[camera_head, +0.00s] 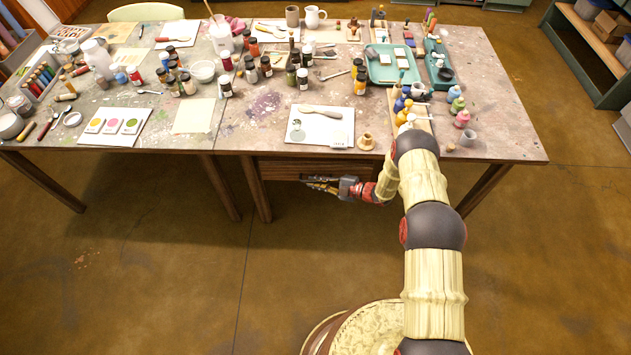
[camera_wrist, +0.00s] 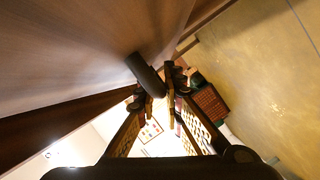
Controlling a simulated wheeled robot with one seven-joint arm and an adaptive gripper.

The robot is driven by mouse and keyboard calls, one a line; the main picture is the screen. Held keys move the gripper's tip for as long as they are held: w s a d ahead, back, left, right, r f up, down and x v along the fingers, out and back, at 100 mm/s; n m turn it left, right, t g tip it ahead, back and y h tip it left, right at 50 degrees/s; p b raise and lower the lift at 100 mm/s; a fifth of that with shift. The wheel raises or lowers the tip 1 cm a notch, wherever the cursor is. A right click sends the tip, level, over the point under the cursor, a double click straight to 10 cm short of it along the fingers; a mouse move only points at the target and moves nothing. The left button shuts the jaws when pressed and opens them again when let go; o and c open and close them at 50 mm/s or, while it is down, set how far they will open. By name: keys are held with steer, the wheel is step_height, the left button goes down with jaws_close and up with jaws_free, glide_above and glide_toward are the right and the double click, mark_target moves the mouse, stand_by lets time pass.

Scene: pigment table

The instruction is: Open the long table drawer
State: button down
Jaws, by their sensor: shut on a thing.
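The long table drawer (camera_head: 285,170) has a wooden front below the table's near edge. From above I cannot tell whether it stands out at all. My gripper (camera_head: 316,186) is at the drawer front, reaching in from the right. In the wrist view my gripper (camera_wrist: 160,88) has its fingertips close together at the dark, rounded drawer handle (camera_wrist: 145,73), shut on it. The brown drawer front (camera_wrist: 70,60) fills the upper left of that view. The handle is hidden behind my gripper in the head view.
The worktable (camera_head: 265,105) is crowded with paint jars, bottles and papers. A white palette sheet (camera_head: 322,131) and a small wooden piece (camera_head: 366,141) lie near the edge above the drawer. Table legs (camera_head: 258,195) stand left of the drawer. The floor in front is clear.

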steer(key=s+p, duration=0.4)
steer(key=s, duration=2.3)
steer(key=shift+s+a, duration=0.25)
steer(key=shift+a, duration=0.2)
steer(key=c, duration=2.2)
jaws_free()
steer(key=shift+d, duration=0.1)
steer(key=v, duration=1.2)
